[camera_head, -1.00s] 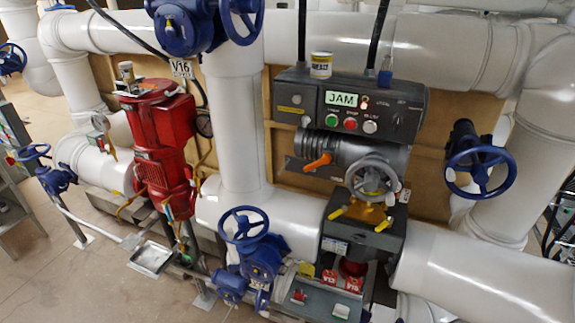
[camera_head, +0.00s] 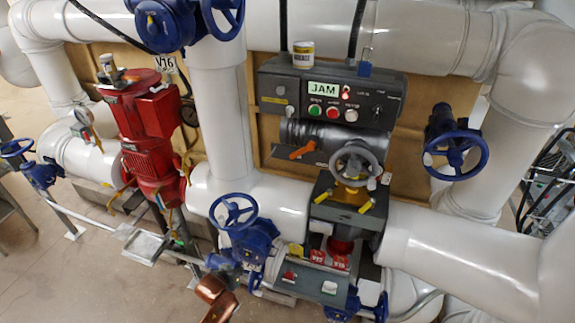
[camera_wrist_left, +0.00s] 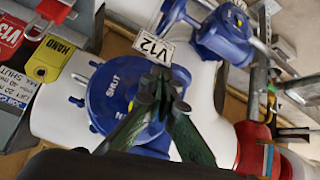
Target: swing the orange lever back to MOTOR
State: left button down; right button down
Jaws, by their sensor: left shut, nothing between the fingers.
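The orange lever (camera_head: 302,151) sticks out to the left and slightly down from the grey actuator body (camera_head: 315,134), below the control box (camera_head: 330,98), whose display reads JAM. I cannot read any marking beside the lever. A grey handwheel (camera_head: 355,167) stands right of the lever, apart from it. A copper-coloured part of my left arm shows at the bottom of the head view, well below the lever. My right gripper is out of view.
A blue handwheel (camera_head: 233,210) stands low and left of the lever, and another blue handwheel (camera_head: 455,155) to the right. A red pump (camera_head: 150,135) is at the left. A can (camera_head: 303,54) stands on the control box. Thick white pipes surround the unit.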

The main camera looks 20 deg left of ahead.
aim_at(302, 151)
pick_arm(q)
jog(key=w+d+r+t+h+p, duration=0.1)
jog(key=d+r, duration=0.2)
jog(key=r, duration=0.8)
jog(key=w+d+r+t, duration=0.1)
jog(key=d+r, duration=0.1)
jog(key=r, duration=1)
jog(key=w+d+r+n+t, duration=0.1)
jog(key=w+r, duration=0.3)
jog(key=r, duration=0.4)
jog(key=w+d+r+n+t+h, duration=0.1)
jog(key=w+r+t, duration=0.1)
jog(key=w+r, duration=0.3)
jog(key=w+d+r+n+t+h, duration=0.1)
jog(key=w+r, duration=0.3)
jog(key=r, duration=0.7)
jog(key=shift+w+d+r+t, duration=0.2)
jog(key=shift+w+r+t, duration=0.15)
jog(key=shift+t, duration=0.15)
jog(key=w+d+f+p, duration=0.2)
jog(key=w+d+f, duration=0.2)
jog(key=w, duration=0.5)
jog(key=shift+w+d+f, duration=0.25)
jog(key=shift+d+f, duration=0.05)
jog(key=shift+f, duration=0.2)
jog(key=shift+f+n, duration=0.1)
jog(key=shift+n, duration=0.2)
